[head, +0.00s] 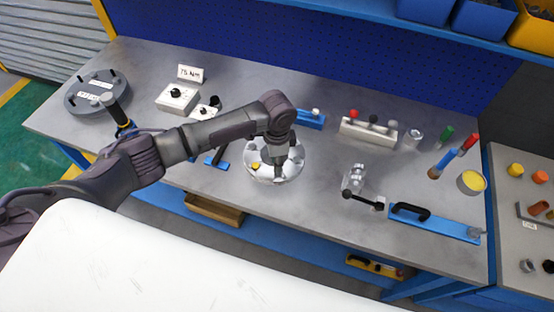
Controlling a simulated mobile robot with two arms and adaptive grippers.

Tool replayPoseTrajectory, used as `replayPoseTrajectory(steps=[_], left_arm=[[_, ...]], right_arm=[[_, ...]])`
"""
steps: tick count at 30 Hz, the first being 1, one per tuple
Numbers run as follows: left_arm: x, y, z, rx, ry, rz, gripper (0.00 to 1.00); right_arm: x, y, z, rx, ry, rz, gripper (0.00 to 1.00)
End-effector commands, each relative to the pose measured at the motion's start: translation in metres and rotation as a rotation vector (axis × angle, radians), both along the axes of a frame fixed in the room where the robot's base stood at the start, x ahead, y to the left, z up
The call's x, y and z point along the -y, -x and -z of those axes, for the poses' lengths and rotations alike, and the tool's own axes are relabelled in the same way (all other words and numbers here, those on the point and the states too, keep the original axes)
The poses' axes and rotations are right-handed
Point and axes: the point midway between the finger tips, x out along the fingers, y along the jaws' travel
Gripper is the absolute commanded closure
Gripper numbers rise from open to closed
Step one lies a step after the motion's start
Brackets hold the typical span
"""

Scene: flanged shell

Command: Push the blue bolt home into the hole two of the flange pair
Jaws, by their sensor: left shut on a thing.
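The flange pair (297,168) is a pale, round metal piece lying on the bench near the middle of the head view. A small yellow part (255,165) shows on its left side. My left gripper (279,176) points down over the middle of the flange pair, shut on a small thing. The jaws and the wrist hide most of that thing, so its colour cannot be told. No blue bolt can be made out clearly, and the holes under the gripper are hidden. My right gripper is out of view.
A dark round flange (97,92) lies at the far left. A rack with coloured knobs (368,131) stands behind and right. A clear fitting (354,178) and a blue bar with a black handle (434,222) lie to the right. Bare bench (320,200) lies in front.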

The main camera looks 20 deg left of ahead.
Motion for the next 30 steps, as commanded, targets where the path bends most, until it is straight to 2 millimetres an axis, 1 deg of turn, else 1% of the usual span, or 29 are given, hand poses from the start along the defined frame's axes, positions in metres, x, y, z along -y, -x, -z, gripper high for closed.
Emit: replayPoseTrajectory(steps=[5,14,30], left_arm=[[0.0002,0.0000,-0.0005,0.000,0.001,0.000,1.00],[0.0005,0.0001,-0.0013,0.001,0.000,0.001,1.00],[0.0004,0.0001,0.0038,0.000,0.000,0.000,1.00]], right_arm=[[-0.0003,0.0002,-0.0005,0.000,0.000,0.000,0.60],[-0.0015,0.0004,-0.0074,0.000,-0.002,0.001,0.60],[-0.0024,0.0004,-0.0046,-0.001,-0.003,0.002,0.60]])
